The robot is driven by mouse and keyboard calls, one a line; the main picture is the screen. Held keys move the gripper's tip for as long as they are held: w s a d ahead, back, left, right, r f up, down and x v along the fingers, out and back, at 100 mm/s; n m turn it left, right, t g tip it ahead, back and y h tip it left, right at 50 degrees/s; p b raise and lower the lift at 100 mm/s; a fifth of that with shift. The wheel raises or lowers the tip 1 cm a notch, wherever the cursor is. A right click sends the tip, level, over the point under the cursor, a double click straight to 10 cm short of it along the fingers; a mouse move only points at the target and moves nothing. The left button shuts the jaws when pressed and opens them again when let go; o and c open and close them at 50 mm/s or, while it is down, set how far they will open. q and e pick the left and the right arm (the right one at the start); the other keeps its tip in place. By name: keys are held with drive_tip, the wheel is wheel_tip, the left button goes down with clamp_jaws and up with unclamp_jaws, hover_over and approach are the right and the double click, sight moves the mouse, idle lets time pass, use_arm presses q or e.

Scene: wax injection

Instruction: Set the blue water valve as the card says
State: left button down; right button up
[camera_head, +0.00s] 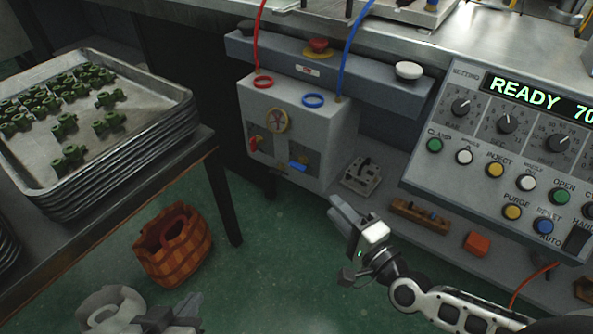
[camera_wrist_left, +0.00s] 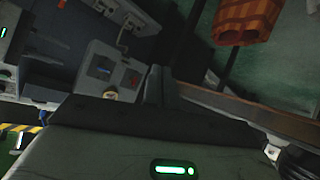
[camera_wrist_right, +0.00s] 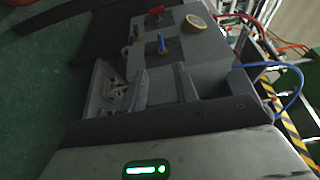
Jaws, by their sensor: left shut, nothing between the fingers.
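The blue water valve (camera_head: 298,167) has a short blue handle on the front of a grey box (camera_head: 334,125). It lies roughly level in the head view and also shows in the right wrist view (camera_wrist_right: 161,45). A red valve (camera_head: 255,144) sits to its left, below a round gauge (camera_head: 277,120). My right gripper (camera_head: 343,213) is open and empty, below and right of the box, apart from the blue handle. My left gripper (camera_head: 186,308) is shut and empty at the bottom; its fingers show in the left wrist view (camera_wrist_left: 161,84). I cannot make out a card.
A control panel (camera_head: 455,115) reading READY stands right. A metal bracket (camera_head: 361,176) sits right of the box. Red (camera_head: 259,35) and blue (camera_head: 349,50) hoses rise from the box. Stacked trays (camera_head: 120,170) and a basket (camera_head: 173,250) are left. Floor before the box is clear.

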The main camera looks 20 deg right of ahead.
sight(297, 165)
drive_tip(key=b+x, duration=0.1)
drive_tip(key=x, duration=1.3)
drive_tip(key=shift+w+a+b, duration=0.1)
drive_tip(key=shift+b, duration=0.3)
use_arm(q)
drive_tip(key=shift+w+d+r+t+h, duration=0.15)
drive_tip(key=shift+r+t, duration=0.15)
drive_tip(key=shift+r, duration=0.15)
drive_tip(key=shift+d+r+t+h, duration=0.1)
drive_tip(key=shift+r+t+h, duration=0.05)
drive_tip(key=shift+r+t, duration=0.2)
use_arm(e)
drive_tip(key=shift+w+a+r, duration=0.1)
drive_tip(key=shift+w+a, duration=0.05)
drive_tip(key=shift+w, duration=0.4)
clamp_jaws()
